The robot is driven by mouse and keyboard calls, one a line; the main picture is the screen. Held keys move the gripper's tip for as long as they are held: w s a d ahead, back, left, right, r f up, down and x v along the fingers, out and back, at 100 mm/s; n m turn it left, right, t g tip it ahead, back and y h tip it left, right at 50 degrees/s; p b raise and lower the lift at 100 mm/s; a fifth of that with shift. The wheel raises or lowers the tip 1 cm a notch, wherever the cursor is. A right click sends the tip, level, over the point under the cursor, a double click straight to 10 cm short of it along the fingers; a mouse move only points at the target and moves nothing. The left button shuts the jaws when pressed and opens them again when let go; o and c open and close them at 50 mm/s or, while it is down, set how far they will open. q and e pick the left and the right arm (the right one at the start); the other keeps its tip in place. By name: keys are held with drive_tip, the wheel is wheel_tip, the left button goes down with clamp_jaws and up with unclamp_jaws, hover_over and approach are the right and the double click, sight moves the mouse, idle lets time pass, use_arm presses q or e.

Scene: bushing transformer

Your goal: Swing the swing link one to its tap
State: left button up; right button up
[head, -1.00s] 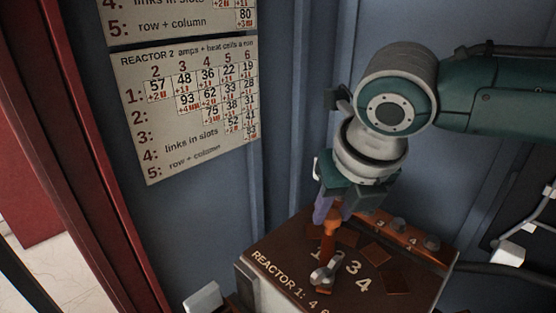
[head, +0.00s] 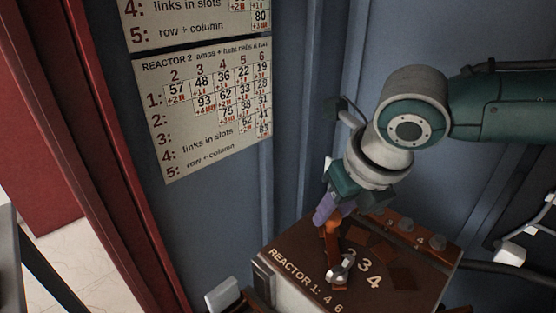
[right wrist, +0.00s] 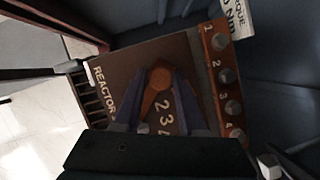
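The swing link (head: 331,245) is an orange-copper bar on the brown top of the reactor box (head: 290,243). A grey metal bolt (head: 341,268) sits at its near end. My right gripper (head: 328,212) comes down from above with purple fingers around the link's raised orange end. In the right wrist view the link (right wrist: 157,88) lies between the two fingertips, which appear closed on its sides. Painted numbers 3 (head: 363,265) and 4 (head: 374,282) show beside the link; the wrist view also shows a 2. The number 1 is hidden. My left gripper is out of view.
A copper strip with several grey knobs (head: 437,242) runs along the box's far edge; the wrist view numbers them (right wrist: 226,75). Flat dark copper plates (head: 403,279) lie on the top. A chart (head: 200,120) hangs on the wall. Cables pass at the right.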

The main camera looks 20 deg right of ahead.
sight(338, 247)
drive_tip(key=o, duration=0.4)
drive_tip(key=p+v, duration=0.2)
drive_tip(key=v, duration=0.5)
drive_tip(key=shift+s+r, duration=0.1)
drive_tip(key=shift+r, duration=0.15)
